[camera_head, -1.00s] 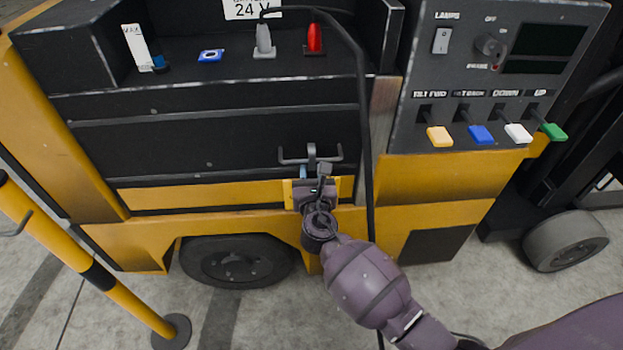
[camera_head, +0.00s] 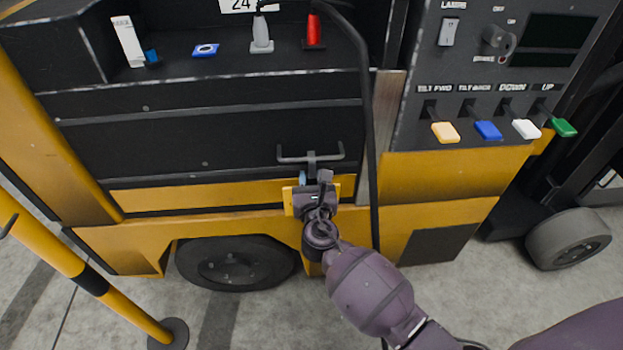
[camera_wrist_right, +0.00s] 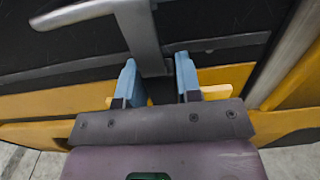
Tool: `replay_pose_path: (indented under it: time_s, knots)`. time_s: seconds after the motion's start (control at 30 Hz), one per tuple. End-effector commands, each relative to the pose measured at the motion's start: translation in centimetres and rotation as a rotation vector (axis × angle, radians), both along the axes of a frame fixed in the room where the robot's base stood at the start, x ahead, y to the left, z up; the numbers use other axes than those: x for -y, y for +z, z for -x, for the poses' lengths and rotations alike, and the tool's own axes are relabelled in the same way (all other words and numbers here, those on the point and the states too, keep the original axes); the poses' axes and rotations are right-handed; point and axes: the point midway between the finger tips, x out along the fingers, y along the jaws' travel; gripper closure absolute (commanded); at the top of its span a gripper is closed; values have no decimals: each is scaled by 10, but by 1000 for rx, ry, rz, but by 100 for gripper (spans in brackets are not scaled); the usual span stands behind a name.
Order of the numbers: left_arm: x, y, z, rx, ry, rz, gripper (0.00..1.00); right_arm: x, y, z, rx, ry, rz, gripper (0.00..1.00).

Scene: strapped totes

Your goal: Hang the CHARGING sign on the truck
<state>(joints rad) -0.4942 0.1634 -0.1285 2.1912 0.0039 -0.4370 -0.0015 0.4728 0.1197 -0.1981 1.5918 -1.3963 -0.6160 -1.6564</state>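The truck is the yellow and black body (camera_head: 440,180). A dark T-shaped bracket with upturned ends (camera_head: 285,156) stands out from its front; its grey stem and crossbar also show in the right wrist view (camera_wrist_right: 141,30). My right gripper (camera_head: 310,180) is just below the crossbar. In the wrist view its blue fingertips (camera_wrist_right: 160,82) are apart, with the bracket's stem behind the gap. A small yellow plate, likely the CHARGING sign (camera_head: 289,200), shows behind the gripper, against the truck; its lettering is hidden. I cannot tell whether it touches the bracket. My left gripper is out of view.
A black cable (camera_head: 368,130) hangs down just right of the bracket. Coloured levers (camera_head: 488,130) stick out at the upper right. A yellow post (camera_head: 95,280) stands at the left.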

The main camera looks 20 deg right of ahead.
Motion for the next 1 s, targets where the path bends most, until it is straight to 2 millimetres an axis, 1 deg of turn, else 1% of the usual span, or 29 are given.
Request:
replay_pose_path:
  time_s: [0.03,0.1,0.17,0.43,0.57,0.67,0.83,1.0]
  knots:
    - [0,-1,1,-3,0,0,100,0,0,0,1,0,0,60]
    - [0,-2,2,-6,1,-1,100,0,0,0,0,0,0,49]
    - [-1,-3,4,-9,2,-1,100,0,0,0,0,0,0,41]
    - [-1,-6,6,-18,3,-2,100,0,-1,1,-1,0,0,41]
    - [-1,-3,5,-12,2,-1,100,-2,0,8,-2,0,0,41]
    - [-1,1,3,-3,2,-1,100,-6,1,20,0,-1,1,41]
    - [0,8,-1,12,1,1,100,-14,2,50,1,0,-1,41]
    - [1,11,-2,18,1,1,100,-22,2,78,0,-1,0,41]
